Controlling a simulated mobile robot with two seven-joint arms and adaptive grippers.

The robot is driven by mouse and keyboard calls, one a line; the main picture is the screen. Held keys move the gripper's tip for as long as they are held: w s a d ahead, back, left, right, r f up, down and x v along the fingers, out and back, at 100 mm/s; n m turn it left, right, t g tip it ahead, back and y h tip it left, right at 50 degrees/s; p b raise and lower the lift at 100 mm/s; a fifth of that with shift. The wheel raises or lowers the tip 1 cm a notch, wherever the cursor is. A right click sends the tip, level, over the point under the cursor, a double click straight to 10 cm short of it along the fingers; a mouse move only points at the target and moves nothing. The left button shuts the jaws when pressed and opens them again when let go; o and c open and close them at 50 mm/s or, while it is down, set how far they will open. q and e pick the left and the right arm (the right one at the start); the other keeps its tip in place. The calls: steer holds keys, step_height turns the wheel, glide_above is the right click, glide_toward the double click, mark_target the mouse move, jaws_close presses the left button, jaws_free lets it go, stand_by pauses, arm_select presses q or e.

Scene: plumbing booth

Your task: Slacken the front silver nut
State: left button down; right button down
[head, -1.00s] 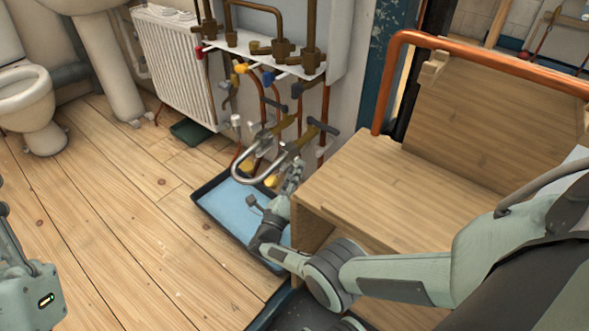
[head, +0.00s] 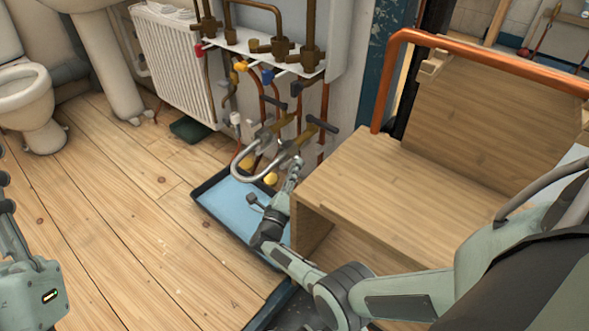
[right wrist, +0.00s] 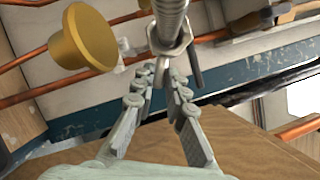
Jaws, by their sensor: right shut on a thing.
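The silver nut (right wrist: 171,47) is a hexagonal metal collar at the end of a grey braided hose (right wrist: 170,14) in the right wrist view. In the head view my right gripper (head: 294,168) is at the right end of the looped silver hose (head: 245,178), beneath the pipework. The nut is too small there to make out clearly. My left gripper (head: 6,190) is only partly in view at the left edge, and its fingertips are cut off.
Copper and brass pipes with coloured valve handles hang on the wall panel. A blue tray (head: 228,200) lies on the floor below. A wooden box (head: 385,180) stands close to the right of my gripper, with a copper pipe (head: 480,58) above it. The wooden floor (head: 140,230) at left is clear.

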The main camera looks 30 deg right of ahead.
steer(key=shift+r, duration=0.1)
steer(key=c, duration=1.6)
jaws_free()
steer(key=shift+o, duration=0.3)
steer(key=shift+w, duration=0.1)
